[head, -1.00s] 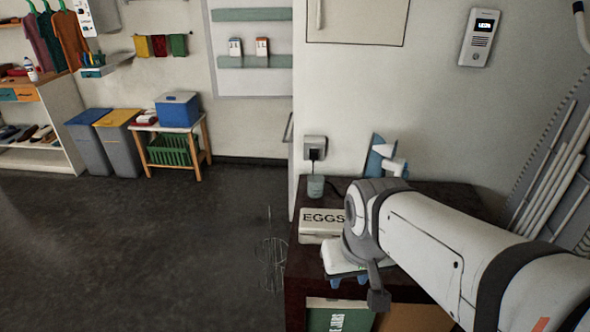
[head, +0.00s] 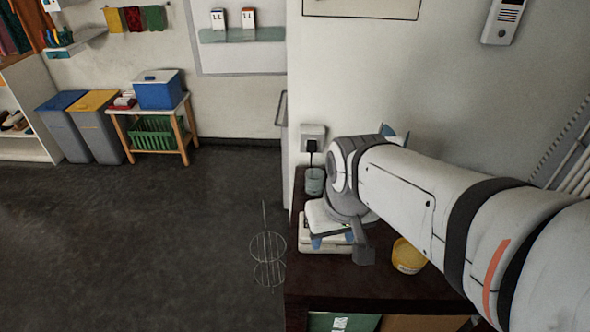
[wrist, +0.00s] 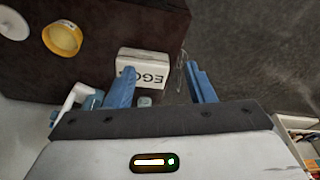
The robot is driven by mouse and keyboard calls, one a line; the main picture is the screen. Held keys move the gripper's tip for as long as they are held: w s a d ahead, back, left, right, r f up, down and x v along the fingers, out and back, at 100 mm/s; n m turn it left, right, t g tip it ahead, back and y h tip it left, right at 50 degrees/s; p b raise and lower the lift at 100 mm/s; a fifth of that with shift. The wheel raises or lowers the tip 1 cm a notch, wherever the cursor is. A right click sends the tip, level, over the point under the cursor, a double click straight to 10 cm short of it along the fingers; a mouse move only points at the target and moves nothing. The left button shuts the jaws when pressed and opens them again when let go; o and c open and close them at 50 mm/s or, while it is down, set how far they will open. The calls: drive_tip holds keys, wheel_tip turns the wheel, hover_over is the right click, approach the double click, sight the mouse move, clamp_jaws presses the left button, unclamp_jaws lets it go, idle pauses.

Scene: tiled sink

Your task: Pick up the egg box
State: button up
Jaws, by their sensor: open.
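The egg box (head: 340,249) is a white box on the dark cabinet top, near its left edge, mostly hidden under my gripper in the head view. In the wrist view the egg box (wrist: 150,63) shows its white lid with dark letters "EGG". My gripper (wrist: 160,68) is open, with two blue fingers spread apart. In the wrist view the left finger overlaps the box's lower left part and the right finger is off to its right, over the floor side. In the head view my gripper (head: 332,240) is over the box; I cannot tell whether it touches.
A yellow tub (head: 408,256) stands to the right of the box. A glass cup (head: 314,181) stands behind it by the wall socket. A wire stand (head: 268,262) is left of the cabinet. The dark floor (head: 140,240) further left is clear.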

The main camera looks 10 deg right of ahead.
drive_tip(key=o, duration=0.9)
drive_tip(key=w+d+f+n+g+y+b, duration=0.1)
drive_tip(key=w+d+f+n+y+b, duration=0.1)
drive_tip(key=w+d+f+n+b, duration=0.4)
drive_tip(key=w+d+f+n, duration=0.2)
drive_tip(key=w+f, duration=0.2)
drive_tip(key=w, duration=0.2)
drive_tip(key=shift+d+n+g, duration=0.25)
drive_tip(key=shift+n+g, duration=0.05)
drive_tip(key=shift+o, duration=0.9)
drive_tip(key=w+d+f+n+y+b, duration=0.2)
drive_tip(key=w+d+f+n, duration=0.4)
drive_tip(key=d+f, duration=0.3)
drive_tip(key=shift+w+f+b, duration=0.2)
drive_tip(key=shift+f+b, duration=0.15)
drive_tip(key=shift+b, duration=0.5)
drive_tip(key=shift+f, duration=0.35)
drive_tip(key=shift+x, duration=3.6)
